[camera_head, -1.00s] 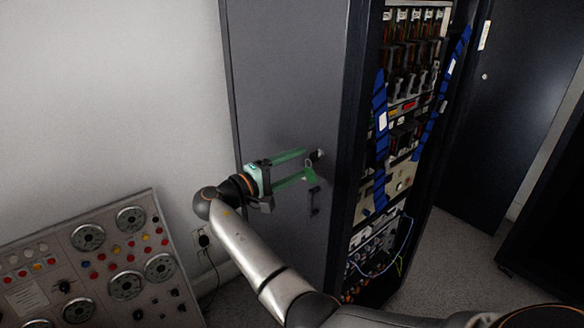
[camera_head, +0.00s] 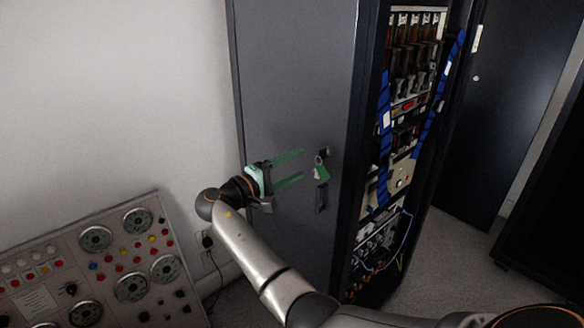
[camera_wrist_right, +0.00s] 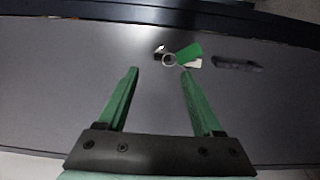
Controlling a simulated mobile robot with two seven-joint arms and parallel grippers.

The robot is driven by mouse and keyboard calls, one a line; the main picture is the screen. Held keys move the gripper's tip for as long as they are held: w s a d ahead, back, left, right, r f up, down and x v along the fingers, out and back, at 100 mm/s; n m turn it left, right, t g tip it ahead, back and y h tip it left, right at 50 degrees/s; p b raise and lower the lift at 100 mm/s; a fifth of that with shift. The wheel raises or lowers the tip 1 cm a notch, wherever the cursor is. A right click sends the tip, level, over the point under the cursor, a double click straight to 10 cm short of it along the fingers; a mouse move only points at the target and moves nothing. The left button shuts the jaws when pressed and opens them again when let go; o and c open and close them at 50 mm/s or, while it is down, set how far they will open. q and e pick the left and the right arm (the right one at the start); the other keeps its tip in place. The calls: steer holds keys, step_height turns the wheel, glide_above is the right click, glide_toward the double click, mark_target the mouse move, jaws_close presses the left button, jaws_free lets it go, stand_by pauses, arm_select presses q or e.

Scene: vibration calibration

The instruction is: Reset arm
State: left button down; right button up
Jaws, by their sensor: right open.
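My right gripper (camera_head: 296,168) is open and empty in front of the grey cabinet door (camera_head: 290,70). It also shows in the right wrist view (camera_wrist_right: 160,75), its two green fingers spread apart. A key with a ring and a green tag (camera_head: 321,172) hangs at the lock on the door, just beyond the fingertips. In the right wrist view the ring and green tag (camera_wrist_right: 190,52) lie ahead of the fingers, apart from them. A dark handle (camera_head: 321,198) is below the tag. My left gripper is not in view.
A control panel with dials and coloured buttons (camera_head: 100,260) stands at the lower left. The open cabinet holds equipment and blue cable bundles (camera_head: 384,120). Another dark cabinet door (camera_head: 500,120) is at the right. A wall lies behind my right arm.

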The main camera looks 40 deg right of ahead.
steer(key=shift+f, duration=0.1)
stand_by(0.5)
step_height(320, 180, down, 21)
steer(key=s+a+n+t+y, duration=0.2)
steer(key=a+n+t+y, duration=0.15)
steer(key=t+y, duration=0.2)
steer(key=s+a+f+n+y, duration=0.1)
steer(key=s+a+f+y, duration=0.25)
steer(key=f, duration=0.25)
steer(key=s+a+f+n+y, duration=0.1)
steer(key=s+a+f+y, duration=0.2)
steer(key=s+f, duration=0.25)
steer(key=s+a+f+m+t+y, duration=0.1)
steer(key=s+a+m+y, duration=0.1)
steer(key=s+a+y, duration=0.2)
steer(key=s+a+f+m+t+y, duration=0.1)
steer(key=s+a+y, duration=0.3)
steer(key=s+a, duration=0.4)
steer(key=s+f+m, duration=0.1)
steer(key=s, duration=0.4)
steer(key=shift+a+m, duration=0.35)
